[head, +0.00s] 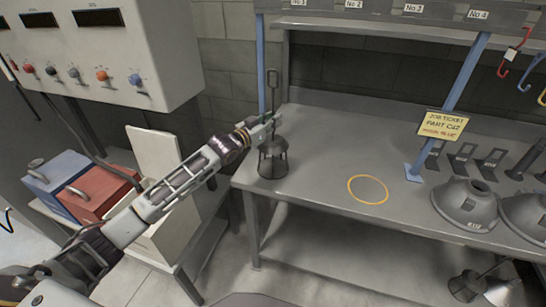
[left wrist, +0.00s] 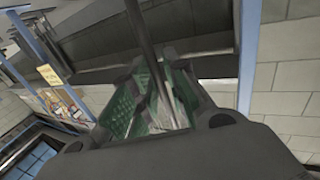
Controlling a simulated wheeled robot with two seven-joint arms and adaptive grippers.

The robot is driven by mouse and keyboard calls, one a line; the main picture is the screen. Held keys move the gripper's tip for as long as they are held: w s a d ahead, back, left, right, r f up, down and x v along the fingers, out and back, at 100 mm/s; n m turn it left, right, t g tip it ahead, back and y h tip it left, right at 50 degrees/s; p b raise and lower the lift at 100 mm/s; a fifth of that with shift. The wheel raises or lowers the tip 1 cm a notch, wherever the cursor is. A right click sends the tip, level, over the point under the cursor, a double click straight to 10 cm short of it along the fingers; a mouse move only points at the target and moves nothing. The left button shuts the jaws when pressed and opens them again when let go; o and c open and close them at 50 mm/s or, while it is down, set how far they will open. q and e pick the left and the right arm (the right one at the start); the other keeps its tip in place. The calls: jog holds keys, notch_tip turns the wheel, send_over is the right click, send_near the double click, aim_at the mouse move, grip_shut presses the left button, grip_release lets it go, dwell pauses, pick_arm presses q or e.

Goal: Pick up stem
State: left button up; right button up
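A dark stem (head: 272,98) with a loop at its top stands upright on the left end of the grey workbench (head: 310,150). Its lower end meets a dark cage-like body (head: 272,160) resting on the bench. My left gripper (head: 268,123) reaches in from the left at the stem's middle height, above the cage. In the left wrist view, the stem (left wrist: 150,45) runs between the two green-padded fingers (left wrist: 160,105). Both pad faces show, with space between them, so the gripper looks open around the stem. Contact with the pads cannot be made out. My right gripper is not in view.
A blue post (head: 261,60) rises close behind the stem. A yellow ring (head: 368,189) marks bare bench to the right. A yellow job ticket (head: 442,125) and grey hoods (head: 467,203) are further right. Red (head: 98,192) and blue boxes (head: 57,180) stand at left.

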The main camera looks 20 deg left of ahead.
pick_arm(q)
grip_shut()
jog(key=shift+r, duration=0.15)
notch_tip(320, 180, up, 10)
dwell(0.8)
jog(key=shift+f, duration=0.2)
dwell(0.6)
